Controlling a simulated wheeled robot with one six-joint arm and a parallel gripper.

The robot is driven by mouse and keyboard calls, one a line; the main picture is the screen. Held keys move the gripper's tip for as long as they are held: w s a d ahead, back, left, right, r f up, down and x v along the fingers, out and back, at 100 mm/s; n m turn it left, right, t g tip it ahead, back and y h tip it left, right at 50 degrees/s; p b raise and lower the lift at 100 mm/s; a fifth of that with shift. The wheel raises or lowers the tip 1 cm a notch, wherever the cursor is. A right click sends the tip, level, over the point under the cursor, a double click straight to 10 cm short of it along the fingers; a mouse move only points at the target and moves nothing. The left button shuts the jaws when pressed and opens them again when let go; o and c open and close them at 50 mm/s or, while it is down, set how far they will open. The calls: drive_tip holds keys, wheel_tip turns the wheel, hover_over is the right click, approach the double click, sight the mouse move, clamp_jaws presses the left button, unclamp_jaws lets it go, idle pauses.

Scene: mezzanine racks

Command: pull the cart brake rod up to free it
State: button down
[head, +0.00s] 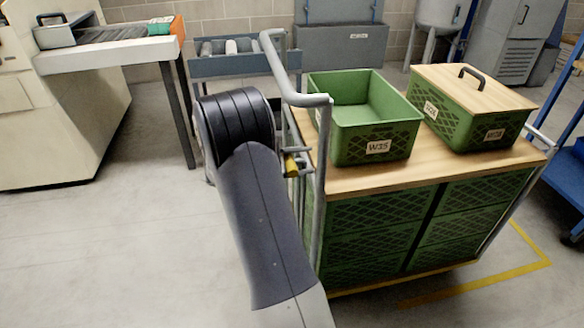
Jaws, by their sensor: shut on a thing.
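The cart (345,181) has a wooden top, green crate sides and a grey tube handle (318,101) at its left end. The yellow grip of the brake rod (291,165) shows at that end, just right of my arm. My gripper (287,153) is mostly hidden behind my dark arm, with only a small part showing at the yellow grip. It is shut on the rod there. The rod's lower part is hidden by my arm and the handle tube.
An open green crate (372,142) and a wood-lidded green crate (463,125) stand on the cart top. A white bench (105,58) and a roller stand (232,66) are behind left. The floor at left is clear.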

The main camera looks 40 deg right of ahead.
drive_tip(key=shift+r+p, duration=0.35)
drive_tip(key=shift+r, duration=0.55)
drive_tip(key=shift+r+p, duration=0.4)
drive_tip(key=shift+r, duration=0.45)
drive_tip(key=c, duration=0.9)
unclamp_jaws()
drive_tip(key=v, duration=1.1)
drive_tip(key=shift+s, duration=0.1)
drive_tip(key=shift+d, duration=0.1)
